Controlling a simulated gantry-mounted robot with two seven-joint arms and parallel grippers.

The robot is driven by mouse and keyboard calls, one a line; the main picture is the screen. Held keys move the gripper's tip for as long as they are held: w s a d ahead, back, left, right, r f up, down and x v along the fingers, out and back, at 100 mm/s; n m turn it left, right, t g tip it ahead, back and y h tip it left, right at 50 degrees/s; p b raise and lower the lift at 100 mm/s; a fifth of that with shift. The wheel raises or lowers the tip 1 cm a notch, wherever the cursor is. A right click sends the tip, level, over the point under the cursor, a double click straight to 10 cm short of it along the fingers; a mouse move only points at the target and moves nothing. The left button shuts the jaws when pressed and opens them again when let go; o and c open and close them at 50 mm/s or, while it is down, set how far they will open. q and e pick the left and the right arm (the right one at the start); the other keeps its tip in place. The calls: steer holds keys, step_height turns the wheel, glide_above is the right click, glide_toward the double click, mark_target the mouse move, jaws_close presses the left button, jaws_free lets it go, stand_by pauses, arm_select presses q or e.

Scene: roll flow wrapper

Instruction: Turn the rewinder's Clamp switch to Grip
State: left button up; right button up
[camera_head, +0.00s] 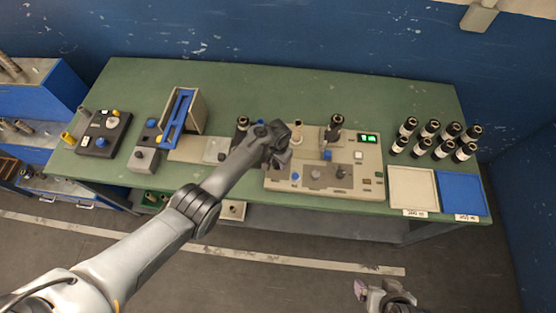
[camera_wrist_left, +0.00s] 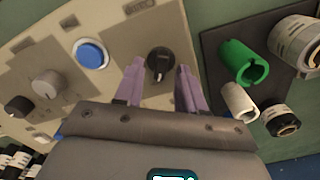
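The rewinder (camera_head: 370,157) is a beige machine with green displays on the right half of the table in the head view. Its beige panel also shows in the left wrist view (camera_wrist_left: 115,50). A black rotary switch (camera_wrist_left: 160,62) stands on that panel; the label beside it is too small to read. My left gripper (camera_wrist_left: 158,80) is open, with its two purple fingers on either side of the switch in that view. Contact cannot be told. In the head view my left gripper (camera_head: 282,152) hides the machine's left part. My right gripper (camera_head: 378,296) is low at the bottom edge.
A blue button (camera_wrist_left: 91,54), a grey knob (camera_wrist_left: 47,84) and a small black knob (camera_wrist_left: 18,106) lie left of the switch. A green tube (camera_wrist_left: 240,62) stands to its right. Several black-and-white rolls (camera_head: 436,128) stand behind a white tray (camera_head: 412,190) and a blue tray (camera_head: 461,194).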

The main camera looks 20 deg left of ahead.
arm_select(q)
steer(key=shift+r, duration=0.1)
steer(key=shift+r, duration=0.35)
step_height(320, 180, up, 10)
steer(key=p, duration=0.3)
stand_by(0.3)
